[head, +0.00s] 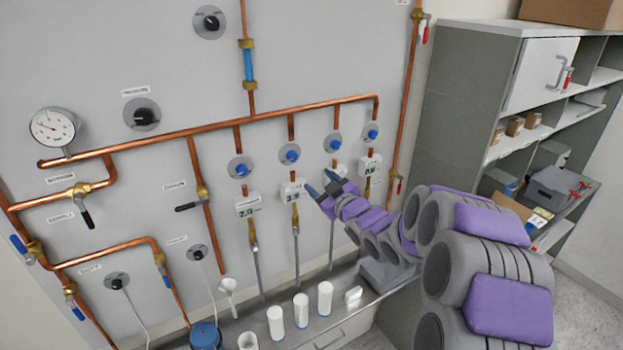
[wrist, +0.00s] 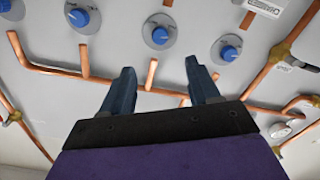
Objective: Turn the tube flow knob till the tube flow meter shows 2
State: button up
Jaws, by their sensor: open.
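Several blue flow knobs stand in a row on the wall panel: a left one (head: 241,171), a second (head: 292,156), a third (head: 335,145) and a right one (head: 372,133). I cannot tell which is the tube flow knob. White digital meters hang below: the left meter (head: 247,206) and second meter (head: 292,188) seem to read about 2; the right meter (head: 370,166) is too small to read surely. My gripper (head: 319,184) is open and empty, below the third knob, partly hiding its meter. The wrist view shows its spread fingers (wrist: 162,88) and a blue knob (wrist: 160,36) beyond, apart from them.
Copper pipes (head: 200,132) run across the panel. A pressure gauge (head: 54,128) and black knobs (head: 142,114) are at the left. White cylinders (head: 301,310) stand on the counter below. A grey shelf unit (head: 462,110) stands to the right.

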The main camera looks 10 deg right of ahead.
jog(key=shift+v, duration=1.4)
jog(key=s+d+f+m+g+h+b, duration=0.1)
jog(key=s+f+m+g+h+b, duration=0.45)
jog(key=s+f+g+b, duration=0.8)
jog(key=s+a+f+m+g+b, duration=0.1)
jog(key=s+f, duration=0.4)
jog(key=s, duration=0.7)
jog(key=s+a+f+m+g+b, duration=0.1)
jog(key=s+a+f+g+b, duration=0.1)
jog(key=s, duration=1)
jog(key=s+a+f+m+g+b, duration=0.1)
jog(key=s+a+f+g+b, duration=0.1)
jog(key=s+f+b, duration=0.3)
jog(key=s+a+f, duration=0.1)
jog(key=s+f, duration=0.2)
jog(key=s, duration=0.4)
jog(key=shift+a, duration=0.25)
